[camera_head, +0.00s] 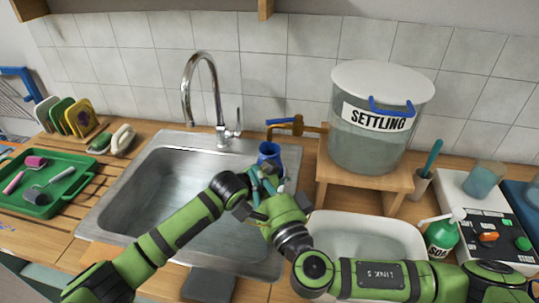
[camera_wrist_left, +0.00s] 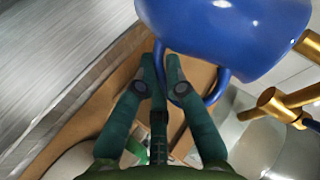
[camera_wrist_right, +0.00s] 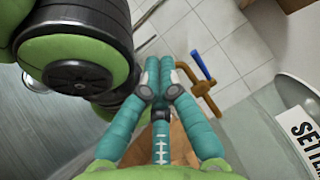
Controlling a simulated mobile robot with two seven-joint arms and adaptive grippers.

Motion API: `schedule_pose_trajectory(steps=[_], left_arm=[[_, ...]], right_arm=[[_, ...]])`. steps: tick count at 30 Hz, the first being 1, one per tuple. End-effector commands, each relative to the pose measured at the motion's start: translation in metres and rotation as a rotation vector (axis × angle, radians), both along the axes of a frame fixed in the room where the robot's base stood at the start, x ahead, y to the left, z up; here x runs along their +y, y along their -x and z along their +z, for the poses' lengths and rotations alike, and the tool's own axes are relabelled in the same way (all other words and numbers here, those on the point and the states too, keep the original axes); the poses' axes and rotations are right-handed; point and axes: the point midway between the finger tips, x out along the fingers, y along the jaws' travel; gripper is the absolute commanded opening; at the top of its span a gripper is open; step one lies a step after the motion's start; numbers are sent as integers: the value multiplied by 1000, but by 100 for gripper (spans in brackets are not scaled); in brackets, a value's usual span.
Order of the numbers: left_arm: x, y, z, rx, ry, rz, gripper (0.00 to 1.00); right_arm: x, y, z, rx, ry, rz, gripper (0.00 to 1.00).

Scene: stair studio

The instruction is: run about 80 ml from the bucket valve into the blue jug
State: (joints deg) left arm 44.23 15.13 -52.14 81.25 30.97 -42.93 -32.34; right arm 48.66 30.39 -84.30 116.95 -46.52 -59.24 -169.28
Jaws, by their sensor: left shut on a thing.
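The blue jug (camera_head: 268,153) is held up at the sink's right rim, below the outlet end of the brass valve (camera_head: 312,129). My left gripper (camera_wrist_left: 164,62) is shut on the jug's handle (camera_wrist_left: 219,84); the jug's body (camera_wrist_left: 225,30) fills the top of the left wrist view. The jug's inside is hidden, and I see no stream. The valve's blue lever (camera_head: 279,121) lies roughly level. The valve comes from the bucket (camera_head: 367,145) marked SETTLING. My right gripper (camera_wrist_right: 159,65) is shut and empty, apart from the valve, whose blue lever (camera_wrist_right: 202,65) is to its right.
The bucket stands on a wooden stand (camera_head: 365,181). The steel sink (camera_head: 150,170) and its tap (camera_head: 212,90) are left of the jug. A white basin (camera_head: 400,225), a soap bottle (camera_head: 441,238) and a control box (camera_head: 465,200) are at right.

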Motion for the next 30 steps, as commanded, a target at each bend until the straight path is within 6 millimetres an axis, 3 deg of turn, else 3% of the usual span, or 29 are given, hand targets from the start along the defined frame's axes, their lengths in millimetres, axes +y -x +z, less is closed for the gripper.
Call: schedule_pose_trajectory(steps=[3,6,16,20,26,30], left_arm=[[0,27,2,-5,5,-9,0],[3,40,2,-3,3,-6,0],[5,43,-1,2,0,-3,0],[5,43,0,0,0,-3,0],[5,43,0,-1,0,-3,0],[5,43,0,-1,1,-3,0]], right_arm=[[0,-1,-2,4,3,-2,0],[-1,-1,0,1,2,-3,0],[-2,-2,2,-4,-3,-8,0],[-5,-12,9,22,-71,-25,0],[-21,-55,39,159,-454,-111,0],[-39,-91,65,278,-860,-183,0]])
